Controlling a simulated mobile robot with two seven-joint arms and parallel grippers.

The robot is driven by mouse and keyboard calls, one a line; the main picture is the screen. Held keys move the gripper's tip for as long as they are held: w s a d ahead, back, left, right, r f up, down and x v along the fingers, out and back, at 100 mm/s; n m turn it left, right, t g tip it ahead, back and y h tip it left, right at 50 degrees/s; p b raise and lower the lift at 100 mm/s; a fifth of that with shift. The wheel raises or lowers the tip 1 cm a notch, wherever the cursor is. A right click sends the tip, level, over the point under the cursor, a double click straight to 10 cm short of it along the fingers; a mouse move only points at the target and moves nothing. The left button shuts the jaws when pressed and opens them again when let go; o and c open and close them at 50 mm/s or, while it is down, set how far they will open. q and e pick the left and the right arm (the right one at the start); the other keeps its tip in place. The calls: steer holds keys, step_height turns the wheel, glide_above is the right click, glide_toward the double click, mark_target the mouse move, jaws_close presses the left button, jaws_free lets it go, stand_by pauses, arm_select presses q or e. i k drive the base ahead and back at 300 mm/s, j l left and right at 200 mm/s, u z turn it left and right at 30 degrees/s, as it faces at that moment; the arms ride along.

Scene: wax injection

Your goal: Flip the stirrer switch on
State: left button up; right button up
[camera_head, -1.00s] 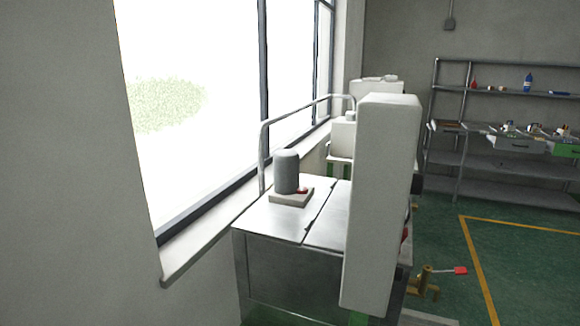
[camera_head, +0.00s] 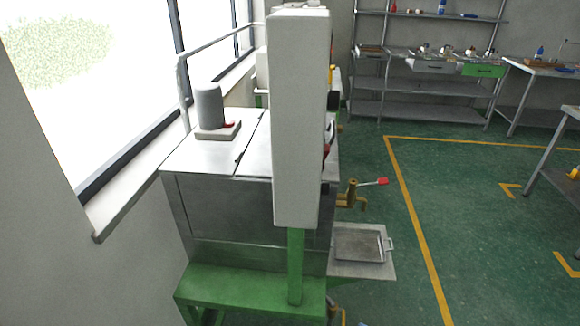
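A grey cylindrical motor, likely the stirrer (camera_head: 209,104), stands on a light square base on top of the metal tank (camera_head: 220,205). A small red part (camera_head: 229,125) sits at the motor's base and may be the switch; it is too small to tell its position. A tall white box (camera_head: 298,120) on a green post stands in front of the tank and hides part of its top. Neither of my grippers is in view.
A window and sill (camera_head: 130,195) run along the left. Shelves (camera_head: 425,90) stand at the back. The green floor (camera_head: 470,210) at right is clear.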

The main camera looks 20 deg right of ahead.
mark_target(327, 147)
steer(key=k+l+z, duration=0.1)
steer(key=l+z, duration=0.6)
steer(key=l, duration=0.95)
steer(key=i+l+z, duration=0.15)
steer(key=l, duration=0.95)
